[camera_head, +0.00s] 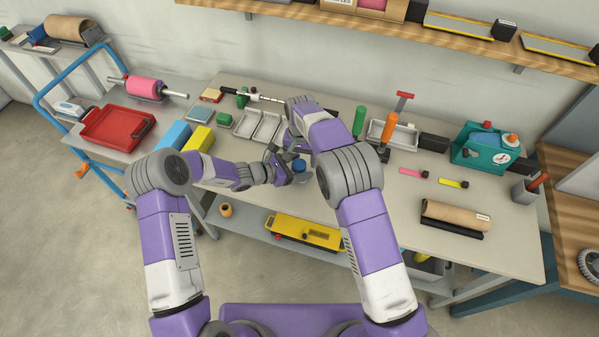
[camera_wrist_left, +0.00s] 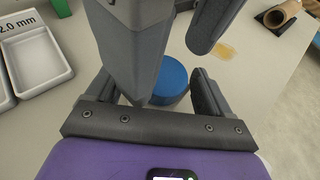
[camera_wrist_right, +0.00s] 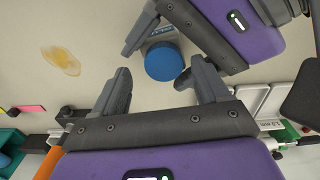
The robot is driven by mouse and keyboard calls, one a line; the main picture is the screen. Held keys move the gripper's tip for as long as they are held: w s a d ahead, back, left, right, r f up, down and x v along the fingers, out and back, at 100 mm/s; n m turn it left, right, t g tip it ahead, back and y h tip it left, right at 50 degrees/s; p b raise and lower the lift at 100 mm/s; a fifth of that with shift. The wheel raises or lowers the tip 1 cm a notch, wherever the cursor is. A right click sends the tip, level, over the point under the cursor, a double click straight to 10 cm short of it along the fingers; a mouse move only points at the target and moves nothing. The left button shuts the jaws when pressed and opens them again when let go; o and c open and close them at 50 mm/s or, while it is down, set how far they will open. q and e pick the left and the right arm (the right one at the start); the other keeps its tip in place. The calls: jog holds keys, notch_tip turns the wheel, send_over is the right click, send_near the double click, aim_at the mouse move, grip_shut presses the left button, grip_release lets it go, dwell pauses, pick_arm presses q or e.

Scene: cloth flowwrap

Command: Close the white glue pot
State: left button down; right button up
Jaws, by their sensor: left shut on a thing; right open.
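The glue pot shows mainly as a round blue top (camera_head: 299,165) near the front edge of the bench. In the right wrist view I see the blue top (camera_wrist_right: 163,62) from above, with a pale piece of the pot's body (camera_wrist_right: 158,32) beside it. In the left wrist view the blue top (camera_wrist_left: 174,80) is partly hidden by the right gripper's fingers. My left gripper (camera_head: 284,172) is shut around the pot from the side. My right gripper (camera_wrist_right: 155,80) is open, its fingertips just short of the blue top. Whether the top sits fully down is hidden.
An amber stain (camera_wrist_right: 61,61) marks the bench beside the pot. Pale trays (camera_head: 259,126) lie behind my grippers. Green and orange-handled tools (camera_head: 389,127) stand to the right. A brown roll (camera_head: 455,215) lies at the front right. The bench between is mostly clear.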

pick_arm(q)
jog(key=shift+s, duration=0.1)
pick_arm(e)
notch_tip(320, 180, up, 6)
jog(key=shift+a, duration=0.15)
pick_arm(q)
grip_release()
jog(key=shift+p+v, duration=0.35)
jog(key=shift+v, duration=3.35)
pick_arm(e)
jog(key=shift+r, duration=0.35)
